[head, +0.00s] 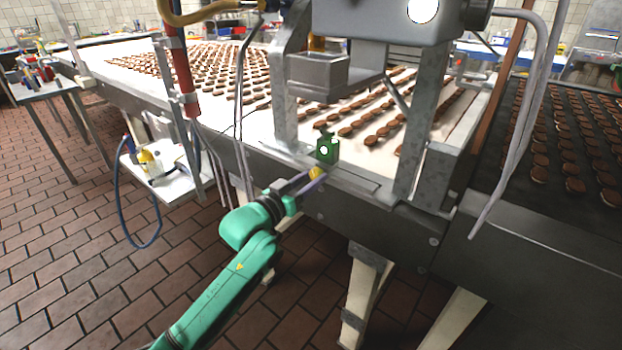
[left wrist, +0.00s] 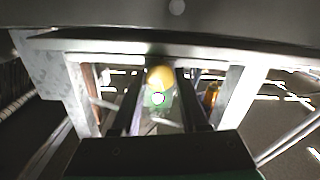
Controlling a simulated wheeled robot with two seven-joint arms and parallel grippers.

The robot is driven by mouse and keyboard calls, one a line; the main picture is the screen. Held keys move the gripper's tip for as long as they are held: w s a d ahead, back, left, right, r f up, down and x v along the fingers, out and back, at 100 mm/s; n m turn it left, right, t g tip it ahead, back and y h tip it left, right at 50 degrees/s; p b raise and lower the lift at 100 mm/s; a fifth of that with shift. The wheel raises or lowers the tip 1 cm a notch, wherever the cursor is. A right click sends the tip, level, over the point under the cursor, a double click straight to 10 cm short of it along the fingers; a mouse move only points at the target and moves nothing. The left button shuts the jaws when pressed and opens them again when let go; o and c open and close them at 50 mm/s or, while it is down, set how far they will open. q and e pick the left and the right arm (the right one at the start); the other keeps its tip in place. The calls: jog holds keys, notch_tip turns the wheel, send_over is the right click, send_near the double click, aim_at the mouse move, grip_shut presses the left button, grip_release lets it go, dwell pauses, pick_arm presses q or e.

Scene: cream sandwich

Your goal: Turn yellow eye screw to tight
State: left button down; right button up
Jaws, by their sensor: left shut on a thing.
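The yellow eye screw (head: 316,173) is a small yellow knob at the side edge of the conveyor, just below a green block (head: 327,148) with a round white spot. My left gripper (head: 312,179) reaches up to it from the lower left and is shut on it. In the left wrist view the yellow eye screw (left wrist: 160,75) sits between the ends of the two dark fingers of my left gripper (left wrist: 160,80). The green block with its white spot shows faintly there too. How tight the screw is cannot be told. My right gripper is not in view.
A grey metal machine (head: 385,22) stands on uprights over the conveyor (head: 255,120), which carries rows of brown biscuits. A dark belt (head: 560,215) with more biscuits is at the right. A small shelf (head: 165,180) with a blue hose is at the left. The brick floor (head: 70,250) is open there.

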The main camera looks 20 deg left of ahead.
pick_arm(q)
jog(key=shift+m, duration=0.3)
jog(key=m+p, duration=0.1)
jog(key=m, duration=0.3)
jog(key=shift+m, duration=0.3)
jog(key=m, duration=0.5)
jog(key=shift+p, duration=0.4)
jog(key=m, duration=0.5)
jog(key=shift+m, duration=0.4)
jog(key=m, duration=0.5)
jog(key=shift+m+b, duration=0.4)
jog(key=shift+c, duration=2.1)
grip_release()
